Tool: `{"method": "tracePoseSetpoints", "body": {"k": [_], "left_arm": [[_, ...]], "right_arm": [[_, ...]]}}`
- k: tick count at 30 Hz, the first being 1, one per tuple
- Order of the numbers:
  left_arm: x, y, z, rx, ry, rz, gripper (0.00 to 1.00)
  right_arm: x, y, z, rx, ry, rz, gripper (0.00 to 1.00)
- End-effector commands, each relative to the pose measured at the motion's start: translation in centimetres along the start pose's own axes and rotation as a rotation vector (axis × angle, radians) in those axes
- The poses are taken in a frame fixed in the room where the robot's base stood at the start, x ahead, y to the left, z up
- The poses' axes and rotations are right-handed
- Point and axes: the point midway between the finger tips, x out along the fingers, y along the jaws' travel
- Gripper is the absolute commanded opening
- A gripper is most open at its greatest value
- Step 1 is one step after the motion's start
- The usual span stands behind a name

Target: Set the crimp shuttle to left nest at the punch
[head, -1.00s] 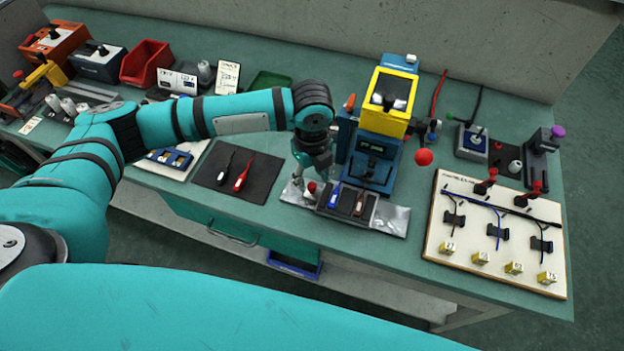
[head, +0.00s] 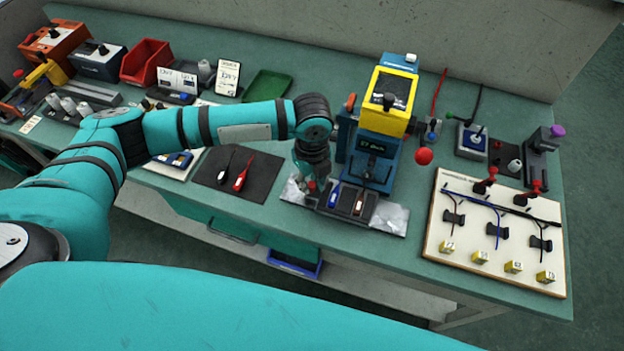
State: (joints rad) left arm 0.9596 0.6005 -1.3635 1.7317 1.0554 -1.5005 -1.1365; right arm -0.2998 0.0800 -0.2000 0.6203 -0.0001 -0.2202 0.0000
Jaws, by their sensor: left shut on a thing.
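The crimp shuttle is a dark block (head: 371,206) on a silver rail plate (head: 392,220) in front of the blue and yellow punch (head: 386,125). Its nests hold a blue piece (head: 335,196) on the left and a dark brown piece with a white mark (head: 359,202) on the right. My left gripper (head: 314,187) points down at the shuttle's left end, shut on what looks like the red-topped knob (head: 311,186) there. The fingers hide most of the knob. My right gripper is not in view.
A dark mat (head: 228,182) with a black and a red tool lies to the left. A wire board (head: 490,270) with yellow tags stands to the right. A red ball knob (head: 424,157) sticks out beside the punch. Bare table lies between the rail plate and wire board.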

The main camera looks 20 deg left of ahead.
Motion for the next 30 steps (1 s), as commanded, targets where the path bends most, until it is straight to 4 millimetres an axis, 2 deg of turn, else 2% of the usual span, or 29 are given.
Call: {"method": "tracePoseSetpoints", "body": {"k": [8,15,19,29,30], "left_arm": [[-0.1,-0.2,-0.2,0.001,0.001,-0.001,0.0],[-0.4,-2.8,-3.9,0.004,0.005,-0.001,0.0],[-0.2,-3.7,-5.1,0.001,0.003,-0.002,0.0],[-0.1,-4.0,-5.4,0.002,0.005,-0.006,0.0],[-0.1,-4.0,-5.4,0.002,0.005,-0.006,0.25]], "right_arm": [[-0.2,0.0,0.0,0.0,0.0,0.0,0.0],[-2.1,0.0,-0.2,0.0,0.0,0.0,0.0],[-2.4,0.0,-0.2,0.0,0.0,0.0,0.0],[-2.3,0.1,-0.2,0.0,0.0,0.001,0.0],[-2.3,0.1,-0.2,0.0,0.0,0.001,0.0]]}}
